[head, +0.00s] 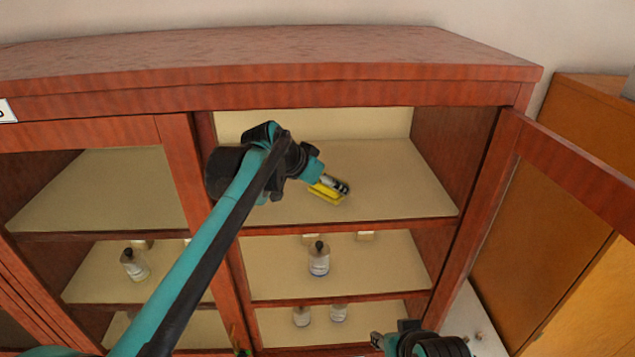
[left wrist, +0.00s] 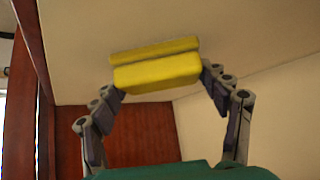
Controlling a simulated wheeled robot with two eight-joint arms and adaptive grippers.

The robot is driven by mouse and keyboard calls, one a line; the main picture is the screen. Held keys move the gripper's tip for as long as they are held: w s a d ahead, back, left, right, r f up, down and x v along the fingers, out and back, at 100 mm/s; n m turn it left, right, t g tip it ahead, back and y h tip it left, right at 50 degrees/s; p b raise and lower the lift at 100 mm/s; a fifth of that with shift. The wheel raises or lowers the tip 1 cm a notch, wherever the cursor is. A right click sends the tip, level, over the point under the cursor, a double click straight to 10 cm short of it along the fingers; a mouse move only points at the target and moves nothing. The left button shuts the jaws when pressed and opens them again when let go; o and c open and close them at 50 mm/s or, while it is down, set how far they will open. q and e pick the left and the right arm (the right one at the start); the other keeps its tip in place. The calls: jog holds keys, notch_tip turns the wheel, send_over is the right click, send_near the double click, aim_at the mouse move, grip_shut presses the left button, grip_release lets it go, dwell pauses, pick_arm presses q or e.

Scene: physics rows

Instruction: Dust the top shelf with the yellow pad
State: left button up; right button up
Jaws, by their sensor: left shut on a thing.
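The yellow pad (head: 326,193) is inside the top compartment of the open cabinet bay, over the beige top shelf (head: 395,180). My left gripper (head: 335,186) is shut on the pad. In the left wrist view the yellow pad (left wrist: 157,68) sits between the two fingertips of the left gripper (left wrist: 162,80), close to the pale shelf surface (left wrist: 215,25). I cannot tell whether the pad touches the shelf. My right gripper (head: 377,341) is low at the bottom, in front of the cabinet; its jaws are too small to read.
The shelf around the pad looks bare. A bottle (head: 319,259) stands on the middle shelf, and two more stand below. A wooden divider (head: 178,160) stands left of the bay, beside my left arm.

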aim_at(314, 195)
pick_arm(q)
jog(key=shift+s+d+p, duration=0.1)
jog(key=shift+d+p, duration=0.45)
jog(key=shift+d, duration=6.05)
jog(key=shift+a+r, duration=0.1)
jog(key=shift+a, duration=2.15)
jog(key=shift+a+b, duration=0.4)
jog(key=shift+a, duration=5.55)
